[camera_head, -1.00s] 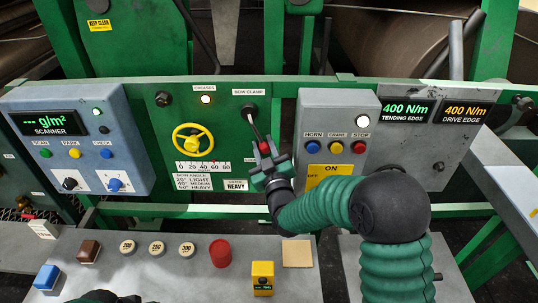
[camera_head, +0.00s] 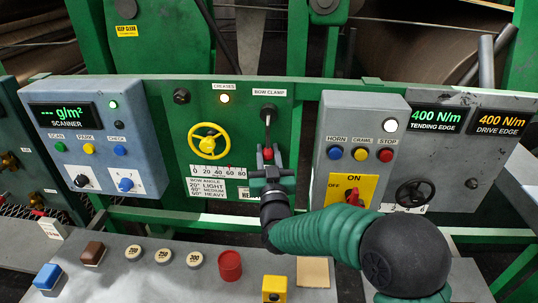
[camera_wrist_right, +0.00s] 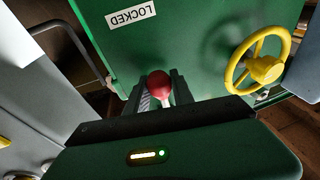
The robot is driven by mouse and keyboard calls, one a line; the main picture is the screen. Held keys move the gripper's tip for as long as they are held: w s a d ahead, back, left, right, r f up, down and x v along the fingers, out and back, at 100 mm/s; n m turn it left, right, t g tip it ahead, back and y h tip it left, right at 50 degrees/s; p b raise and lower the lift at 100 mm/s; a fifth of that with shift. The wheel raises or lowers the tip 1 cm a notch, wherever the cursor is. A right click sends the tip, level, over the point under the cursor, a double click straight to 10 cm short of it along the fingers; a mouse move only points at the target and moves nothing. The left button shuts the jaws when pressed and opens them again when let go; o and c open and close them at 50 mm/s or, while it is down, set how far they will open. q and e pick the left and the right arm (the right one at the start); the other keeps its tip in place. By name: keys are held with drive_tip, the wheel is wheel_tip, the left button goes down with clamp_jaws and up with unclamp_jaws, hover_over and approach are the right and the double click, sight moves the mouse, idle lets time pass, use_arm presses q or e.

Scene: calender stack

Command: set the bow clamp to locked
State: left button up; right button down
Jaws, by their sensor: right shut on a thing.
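The bow clamp lever (camera_head: 267,132) hangs from its pivot under the BOW CLAMP label on the green panel (camera_head: 178,130), pointing almost straight down. Its red knob (camera_head: 267,153) is between the fingers of my right gripper (camera_head: 268,170), which is shut on it. In the right wrist view the red knob (camera_wrist_right: 159,84) sits between the two dark fingers (camera_wrist_right: 161,92). A LOCKED label (camera_wrist_right: 130,17) appears upside down above and slightly left of the knob there. In the head view my gripper covers the area just below the knob. My left gripper is out of view.
A yellow handwheel (camera_head: 208,141) is left of the lever. A grey button box (camera_head: 347,130) with an ON/OFF switch stands close on the right. A grey scanner box (camera_head: 92,140) is far left. A bench below holds a red cylinder (camera_head: 229,266) and a yellow block (camera_head: 274,289).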

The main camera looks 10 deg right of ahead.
drive_tip(key=shift+a+f, duration=0.15)
drive_tip(key=shift+f, duration=0.3)
drive_tip(key=c, duration=1.3)
unclamp_jaws()
drive_tip(key=shift+c, duration=0.2)
drive_tip(key=shift+o, duration=1.2)
drive_tip(key=shift+r, duration=0.25)
drive_tip(key=shift+s, duration=0.1)
drive_tip(key=b+v, duration=0.2)
drive_tip(key=v, duration=1.4)
drive_tip(key=shift+s, duration=0.3)
